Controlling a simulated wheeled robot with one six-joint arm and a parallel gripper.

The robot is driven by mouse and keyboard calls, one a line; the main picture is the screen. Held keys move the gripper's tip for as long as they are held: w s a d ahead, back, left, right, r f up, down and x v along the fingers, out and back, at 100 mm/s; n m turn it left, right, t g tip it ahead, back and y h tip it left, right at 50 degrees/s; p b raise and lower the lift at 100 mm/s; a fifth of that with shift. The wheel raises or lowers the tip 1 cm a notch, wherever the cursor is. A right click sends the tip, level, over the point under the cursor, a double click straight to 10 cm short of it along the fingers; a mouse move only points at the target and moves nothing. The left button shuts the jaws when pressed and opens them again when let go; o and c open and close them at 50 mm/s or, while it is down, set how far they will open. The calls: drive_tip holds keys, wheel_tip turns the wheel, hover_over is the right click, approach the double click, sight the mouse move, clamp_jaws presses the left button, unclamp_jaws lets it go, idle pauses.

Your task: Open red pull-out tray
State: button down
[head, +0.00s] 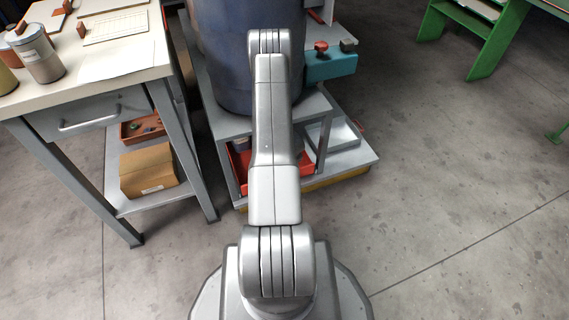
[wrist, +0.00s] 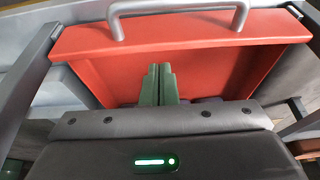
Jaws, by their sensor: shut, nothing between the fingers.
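The red pull-out tray (head: 240,170) sits low in the grey frame under a large dark drum. My arm covers its middle in the head view, so only parts show on either side. In the wrist view the red tray (wrist: 215,65) fills the upper middle, with its grey bar handle (wrist: 180,8) at the top edge of the picture. My gripper (wrist: 158,72) is shut and empty. Its green fingertips overlap the red surface below the handle, apart from the bar. I cannot tell whether they touch the tray. My gripper is hidden in the head view.
A workbench (head: 120,70) with a drawer and a lower shelf holding a cardboard box (head: 147,171) stands close on the left. A teal box (head: 331,65) sits right of the drum (head: 225,60). Floor is clear at the right, short of a green stand (head: 489,50).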

drive_tip(key=shift+b+x, duration=0.3)
drive_tip(key=shift+x, duration=1.2)
